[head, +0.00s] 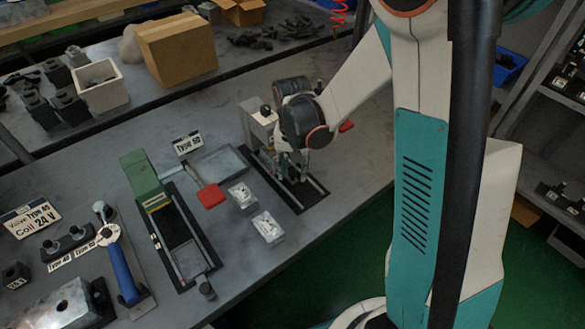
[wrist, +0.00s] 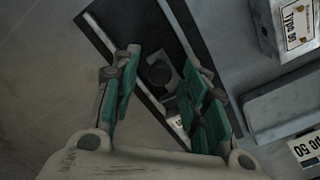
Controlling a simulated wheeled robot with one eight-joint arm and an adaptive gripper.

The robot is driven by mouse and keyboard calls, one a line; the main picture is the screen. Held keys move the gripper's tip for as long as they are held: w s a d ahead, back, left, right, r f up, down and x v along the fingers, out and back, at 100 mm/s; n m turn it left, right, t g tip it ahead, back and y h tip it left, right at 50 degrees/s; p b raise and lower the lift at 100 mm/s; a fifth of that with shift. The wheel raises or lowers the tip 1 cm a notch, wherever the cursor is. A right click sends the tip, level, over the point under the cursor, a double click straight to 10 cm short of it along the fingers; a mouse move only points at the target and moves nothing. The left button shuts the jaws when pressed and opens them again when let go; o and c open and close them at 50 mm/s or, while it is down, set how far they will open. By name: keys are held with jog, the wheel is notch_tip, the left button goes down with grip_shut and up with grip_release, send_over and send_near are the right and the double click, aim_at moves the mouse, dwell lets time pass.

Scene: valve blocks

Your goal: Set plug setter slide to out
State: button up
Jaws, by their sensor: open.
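My gripper (head: 295,172) is low over a fixture with a black base (head: 313,202) and light rails, right of the table's middle. In the wrist view my gripper (wrist: 168,82) is open, its teal fingers on either side of a round dark knob (wrist: 159,73). The knob sits on the slide between the rails (wrist: 104,34). I cannot tell whether the fingers touch it. No label names this fixture as the plug setter. A grey block with a black knob (head: 264,112) stands at its far end. My wrist hides much of the slide in the head view.
A green fixture (head: 143,180) with its own rails stands left. A blue-handled lever (head: 123,269) is farther left.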

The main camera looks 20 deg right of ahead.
grip_shut()
jog(key=s+d, duration=0.1)
jog(key=s, duration=0.3)
jog(key=s+d, duration=0.2)
jog(key=s, duration=0.3)
jog(key=s+d, duration=0.1)
jog(key=s, duration=0.3)
jog(key=shift+s+d, duration=0.2)
jog(key=shift+s, duration=0.1)
grip_release()
jog(key=shift+s, duration=0.15)
jog(key=shift+r, duration=0.1)
jog(key=shift+r, duration=0.2)
notch_tip(320, 180, up, 11)
jog(key=shift+r, duration=0.2)
